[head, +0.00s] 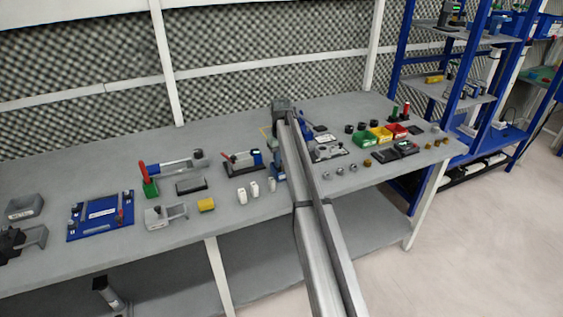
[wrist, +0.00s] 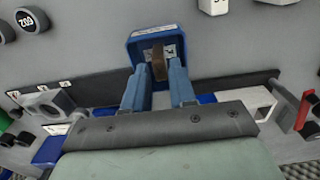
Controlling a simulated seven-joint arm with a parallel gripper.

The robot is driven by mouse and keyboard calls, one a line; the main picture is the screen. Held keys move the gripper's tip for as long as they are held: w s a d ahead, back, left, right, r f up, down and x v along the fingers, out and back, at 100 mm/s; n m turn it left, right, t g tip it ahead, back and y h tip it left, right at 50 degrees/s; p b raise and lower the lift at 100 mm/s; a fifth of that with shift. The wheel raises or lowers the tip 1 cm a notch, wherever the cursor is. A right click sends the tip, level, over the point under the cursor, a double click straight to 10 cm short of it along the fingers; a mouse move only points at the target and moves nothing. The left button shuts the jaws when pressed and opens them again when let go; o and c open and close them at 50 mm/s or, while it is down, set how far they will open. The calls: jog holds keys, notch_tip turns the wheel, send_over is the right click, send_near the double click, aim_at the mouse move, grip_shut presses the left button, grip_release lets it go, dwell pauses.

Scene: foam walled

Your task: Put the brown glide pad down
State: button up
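In the wrist view the brown glide pad (wrist: 158,64) is a small narrow brown piece between the tips of my two blue fingers. My gripper (wrist: 158,74) appears shut on it, with a finger against each side. Just beyond the pad is a blue tray (wrist: 135,43) with a pale label inside. The pad is over or in front of the tray; whether it touches the tray I cannot tell. In the head view my arm hides the pad and most of the gripper.
The grey bench (head: 130,170) holds many items. A foam wall stands behind.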

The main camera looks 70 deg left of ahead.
notch_tip(320, 180, up, 11)
jog(key=shift+r, duration=0.2)
dwell(0.3)
